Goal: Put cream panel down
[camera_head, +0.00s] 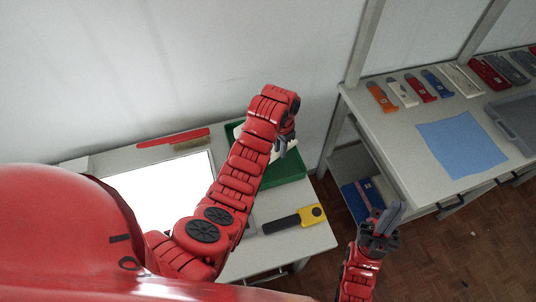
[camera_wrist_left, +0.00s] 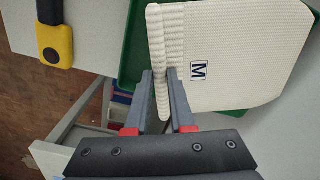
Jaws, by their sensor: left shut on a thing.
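The cream panel (camera_wrist_left: 250,45) is a ribbed, cream-coloured piece with a dark letter M label, large in the left wrist view. My left gripper (camera_wrist_left: 161,78) is shut on its folded or raised edge. In the head view my left gripper (camera_head: 286,138) is over the green tray (camera_head: 292,171), and a small part of the panel (camera_head: 277,152) shows beside it; my arm hides most of the rest. My right gripper (camera_head: 386,218) is low at the right, away from the panel, and its jaw opening is unclear.
A bright white lit surface (camera_head: 165,192) lies left of my left arm. A red bar (camera_head: 172,137) lies behind it. A yellow and black tool (camera_head: 296,219) lies at the table's front right. The right-hand bench holds a blue cloth (camera_head: 462,145) and several coloured tools.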

